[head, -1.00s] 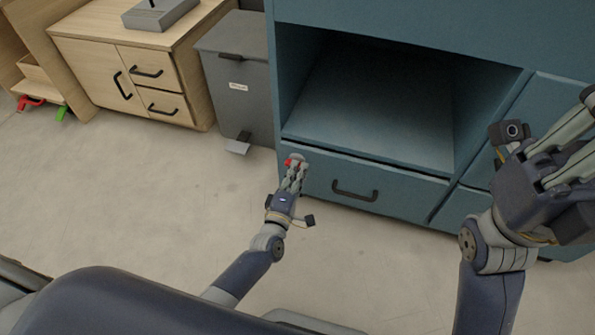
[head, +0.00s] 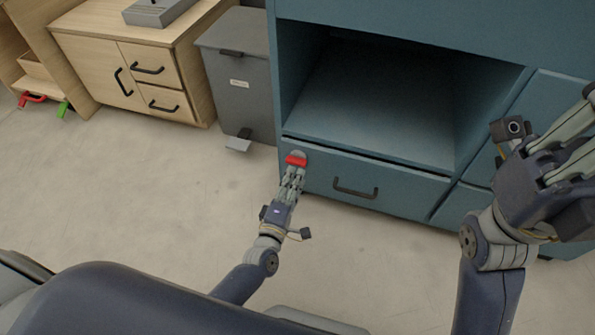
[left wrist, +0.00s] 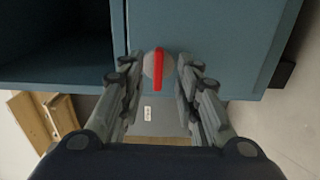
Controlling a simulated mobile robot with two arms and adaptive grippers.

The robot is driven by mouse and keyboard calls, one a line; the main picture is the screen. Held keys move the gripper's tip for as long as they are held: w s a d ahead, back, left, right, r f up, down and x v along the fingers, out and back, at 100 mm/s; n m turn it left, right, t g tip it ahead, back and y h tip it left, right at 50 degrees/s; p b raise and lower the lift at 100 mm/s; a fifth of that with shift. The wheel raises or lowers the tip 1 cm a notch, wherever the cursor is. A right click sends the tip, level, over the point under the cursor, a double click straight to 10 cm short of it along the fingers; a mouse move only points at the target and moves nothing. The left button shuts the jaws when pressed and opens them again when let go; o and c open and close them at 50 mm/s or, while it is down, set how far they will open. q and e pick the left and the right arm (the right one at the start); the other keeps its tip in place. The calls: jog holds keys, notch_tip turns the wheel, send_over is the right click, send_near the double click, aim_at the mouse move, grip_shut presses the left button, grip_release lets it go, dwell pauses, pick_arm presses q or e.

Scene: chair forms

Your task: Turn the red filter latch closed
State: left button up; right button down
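The red filter latch (head: 296,161) is a short bar on a round grey disc at the upper left corner of the blue cabinet's lower drawer front. It lies roughly level in the head view. In the left wrist view the latch (left wrist: 158,69) stands upright in the picture on its grey disc. My left gripper (head: 292,173) is just short of the latch, fingers pointing at it. In the wrist view its fingers (left wrist: 155,76) are spread on either side with visible gaps, holding nothing. My right gripper (head: 575,130) is raised at the right, fingers apart and empty, partly cut off.
The blue cabinet (head: 400,25) has an open compartment above the drawer and a black drawer handle (head: 355,190) right of the latch. A grey pedal bin (head: 238,80) stands left of the cabinet, beside a wooden cabinet (head: 90,50). The floor (head: 130,190) at left is clear.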

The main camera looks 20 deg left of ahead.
pick_arm(q)
jog(key=shift+s, duration=1.65)
jog(key=shift+r, duration=0.1)
